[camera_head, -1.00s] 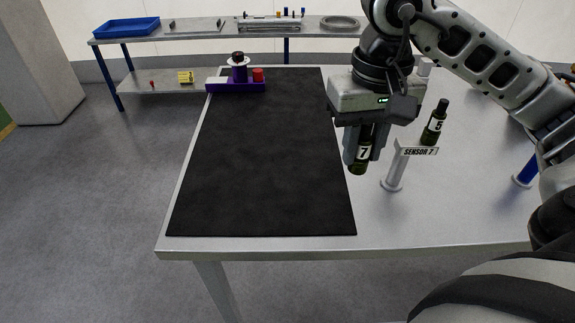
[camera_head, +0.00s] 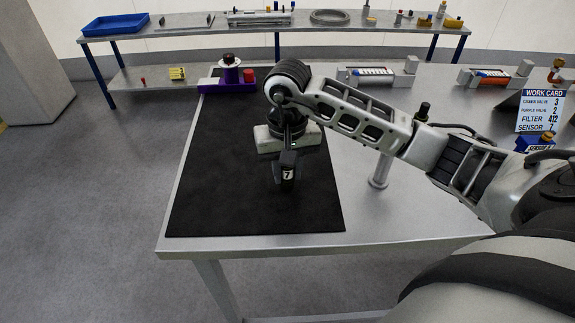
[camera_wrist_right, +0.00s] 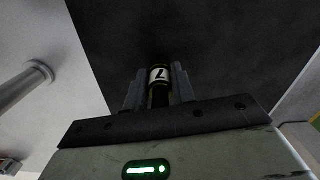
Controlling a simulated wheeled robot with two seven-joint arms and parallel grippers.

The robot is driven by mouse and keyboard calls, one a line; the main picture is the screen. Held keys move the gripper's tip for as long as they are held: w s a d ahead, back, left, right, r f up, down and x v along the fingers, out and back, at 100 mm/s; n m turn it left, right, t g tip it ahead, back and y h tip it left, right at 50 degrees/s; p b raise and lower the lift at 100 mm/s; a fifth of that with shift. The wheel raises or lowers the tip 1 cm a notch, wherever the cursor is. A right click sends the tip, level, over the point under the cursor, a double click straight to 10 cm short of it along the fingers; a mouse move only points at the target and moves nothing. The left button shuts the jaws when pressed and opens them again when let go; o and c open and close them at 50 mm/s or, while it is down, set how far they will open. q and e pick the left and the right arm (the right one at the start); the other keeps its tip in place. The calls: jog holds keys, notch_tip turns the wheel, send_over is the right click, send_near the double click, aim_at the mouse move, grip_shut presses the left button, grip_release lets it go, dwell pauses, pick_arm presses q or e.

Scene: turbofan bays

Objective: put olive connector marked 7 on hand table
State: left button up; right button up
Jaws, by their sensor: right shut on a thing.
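The olive connector marked 7 (camera_head: 287,173) is held upright in my right gripper (camera_head: 287,178), over the right part of the black mat on the table. Its white label with the 7 (camera_wrist_right: 158,75) also shows in the right wrist view, between the two fingers of the right gripper (camera_wrist_right: 159,88). I cannot tell from these views whether its lower end touches the mat. The hand table (camera_head: 185,243) is light grey and carries the black mat (camera_head: 225,200). My left gripper does not show.
A purple block with a black-topped spool and a red knob (camera_head: 228,80) stands at the mat's far edge. A grey post (camera_head: 379,172) stands right of the mat. A work card (camera_head: 540,111) stands at the far right. The mat's left and front parts are clear.

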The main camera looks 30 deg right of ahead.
jog(key=shift+f, duration=0.1)
jog(key=shift+f+b, duration=0.3)
jog(key=shift+b, duration=0.1)
jog(key=o, duration=1)
jog(key=shift+r, duration=0.15)
jog(key=shift+r+p, duration=0.15)
jog(key=shift+p, duration=0.2)
notch_tip(320, 180, up, 12)
